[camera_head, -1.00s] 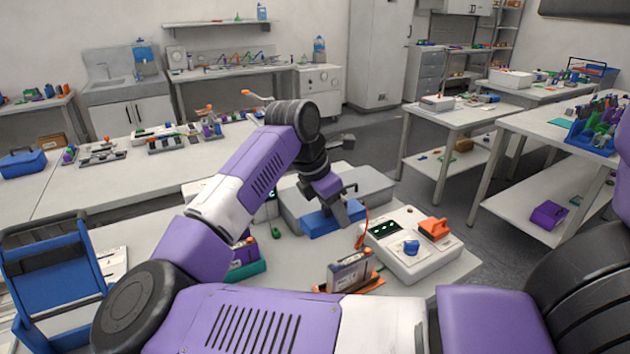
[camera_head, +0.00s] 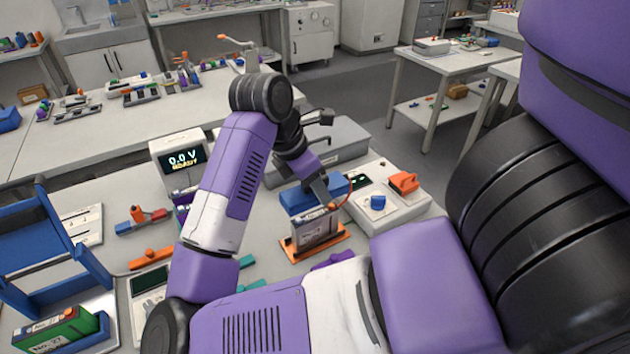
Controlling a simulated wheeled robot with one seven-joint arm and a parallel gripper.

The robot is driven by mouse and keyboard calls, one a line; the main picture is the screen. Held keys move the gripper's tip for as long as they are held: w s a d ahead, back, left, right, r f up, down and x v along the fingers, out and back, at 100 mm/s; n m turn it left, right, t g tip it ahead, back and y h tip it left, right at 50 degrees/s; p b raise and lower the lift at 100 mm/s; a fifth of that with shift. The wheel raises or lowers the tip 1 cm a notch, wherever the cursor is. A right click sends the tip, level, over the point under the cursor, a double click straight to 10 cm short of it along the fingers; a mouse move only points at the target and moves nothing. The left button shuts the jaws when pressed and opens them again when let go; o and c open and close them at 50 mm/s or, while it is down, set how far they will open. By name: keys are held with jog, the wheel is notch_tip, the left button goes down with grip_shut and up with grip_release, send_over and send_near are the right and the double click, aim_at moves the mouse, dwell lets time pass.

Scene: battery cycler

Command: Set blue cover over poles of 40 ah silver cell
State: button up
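The silver cell (camera_head: 317,230) stands upright on an orange base (camera_head: 335,243) on the near bench. The blue cover (camera_head: 298,200) is right at the top edge of the cell and hides its poles. I cannot tell whether the cover rests on the cell or hangs just above it. My gripper (camera_head: 320,191) points down at the cover and appears shut on it; its fingertips are partly hidden.
A white instrument (camera_head: 400,213) with blue and orange parts stands close on the right. A grey box (camera_head: 340,141) is behind. A meter (camera_head: 182,160) reading 0.0 V stands to the left. A blue rack (camera_head: 40,240) and a green cell (camera_head: 52,332) are at far left.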

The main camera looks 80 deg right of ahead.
aim_at(319, 213)
notch_tip(319, 213, down, 3)
jog(key=shift+f+b, duration=0.2)
jog(key=shift+b, duration=0.45)
notch_tip(319, 213, down, 3)
jog(key=b, duration=0.4)
jog(key=shift+f+b, duration=0.2)
jog(key=shift+b, duration=0.2)
jog(key=shift+b, duration=0.6)
jog(key=o, duration=1.6)
jog(key=shift+c, duration=0.2)
jog(key=shift+b+v, duration=0.4)
jog(key=shift+v, duration=3.5)
